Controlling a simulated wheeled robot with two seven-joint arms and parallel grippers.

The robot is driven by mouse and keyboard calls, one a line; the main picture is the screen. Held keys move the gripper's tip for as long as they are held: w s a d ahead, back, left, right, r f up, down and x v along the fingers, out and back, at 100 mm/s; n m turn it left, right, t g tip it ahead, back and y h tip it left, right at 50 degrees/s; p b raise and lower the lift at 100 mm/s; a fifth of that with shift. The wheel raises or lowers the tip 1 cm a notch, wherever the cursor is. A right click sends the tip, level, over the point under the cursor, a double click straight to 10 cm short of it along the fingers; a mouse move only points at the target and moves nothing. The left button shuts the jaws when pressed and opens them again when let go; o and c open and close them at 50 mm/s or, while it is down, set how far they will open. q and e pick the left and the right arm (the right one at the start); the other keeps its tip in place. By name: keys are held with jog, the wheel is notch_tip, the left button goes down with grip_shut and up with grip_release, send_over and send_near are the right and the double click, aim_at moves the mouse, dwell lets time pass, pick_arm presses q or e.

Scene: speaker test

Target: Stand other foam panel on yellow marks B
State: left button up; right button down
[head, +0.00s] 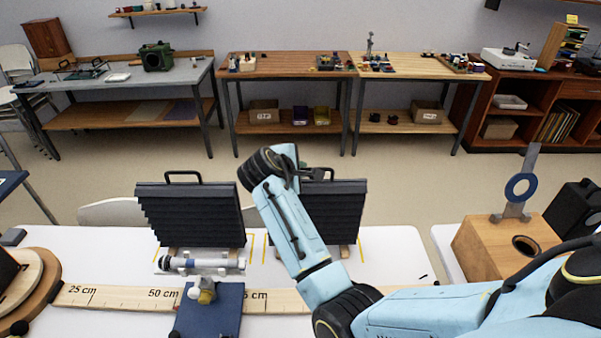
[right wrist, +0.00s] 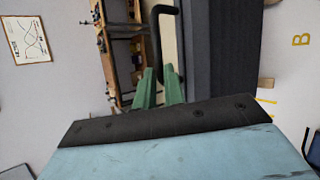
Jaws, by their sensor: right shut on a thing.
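One dark ribbed foam panel (head: 190,218) with a black handle stands upright on the white table, left of centre in the head view. The other foam panel (head: 338,212) is upright to its right, partly hidden by my right arm; its face fills part of the right wrist view (right wrist: 222,50). My right gripper (head: 304,173) is shut on this panel's black handle (right wrist: 157,30), between green fingers (right wrist: 161,88). Yellow marks (head: 361,249) and a yellow letter B (right wrist: 300,40) lie near this panel's base. I cannot tell whether its feet touch the table. My left gripper is out of view.
A long wooden ruler (head: 120,297) runs along the table front. A wooden box (head: 505,248) with a blue ring is at right.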

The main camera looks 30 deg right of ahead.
jog(key=shift+f, duration=0.2)
jog(key=c, duration=1.5)
grip_release()
jog(key=shift+f, duration=0.15)
jog(key=v, duration=1.2)
